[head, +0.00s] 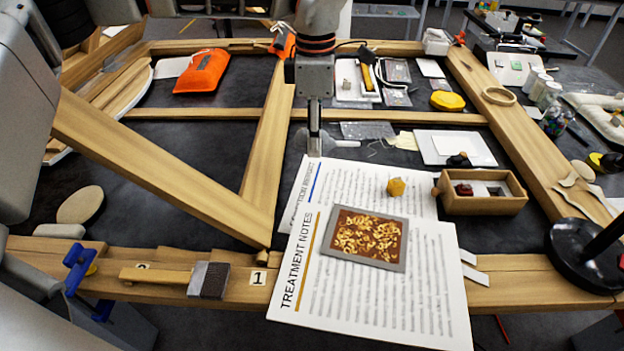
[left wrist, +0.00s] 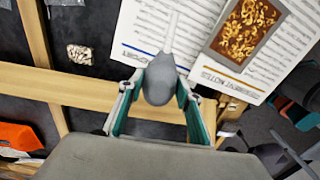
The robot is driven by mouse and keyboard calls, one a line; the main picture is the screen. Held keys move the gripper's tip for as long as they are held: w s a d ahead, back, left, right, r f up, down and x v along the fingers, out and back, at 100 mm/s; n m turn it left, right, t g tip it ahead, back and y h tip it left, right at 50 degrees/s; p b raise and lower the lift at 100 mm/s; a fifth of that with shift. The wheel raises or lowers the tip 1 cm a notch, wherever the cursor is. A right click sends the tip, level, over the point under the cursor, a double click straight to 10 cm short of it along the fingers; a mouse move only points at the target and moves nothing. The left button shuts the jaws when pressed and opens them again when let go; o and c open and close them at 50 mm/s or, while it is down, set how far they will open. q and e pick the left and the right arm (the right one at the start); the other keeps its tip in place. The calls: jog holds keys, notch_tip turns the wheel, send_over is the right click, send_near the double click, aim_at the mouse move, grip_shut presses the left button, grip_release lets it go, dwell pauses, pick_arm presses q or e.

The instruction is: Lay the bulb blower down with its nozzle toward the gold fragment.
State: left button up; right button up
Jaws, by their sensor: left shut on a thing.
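The gold fragment (head: 367,237) is a brown panel with gilt ornament and a grey border, lying on the printed notes. It also shows at the upper right of the left wrist view (left wrist: 240,28). The bulb blower (left wrist: 159,82) is grey with a slim pale nozzle (left wrist: 172,28). My left gripper (head: 315,145) is shut on its bulb, with a teal-lined finger on each side. In the left wrist view the nozzle points up the picture, over the papers, with the fragment off to its right. In the head view I cannot make out the blower clearly. My right gripper is not in view.
The treatment notes (head: 300,306) overlap another sheet near the front beam. A brush (head: 208,281) lies on the front beam. A black round base (head: 580,262) stands at right.

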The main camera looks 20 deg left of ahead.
aim_at(314, 190)
pick_arm(q)
notch_tip(314, 190, down, 12)
jog(key=shift+r+b, duration=0.1)
jog(key=shift+b, duration=0.2)
dwell(0.3)
jog(key=o, duration=1.1)
jog(key=shift+f, duration=0.2)
notch_tip(314, 190, up, 12)
jog(key=shift+r+p, duration=0.2)
jog(key=shift+p, duration=0.1)
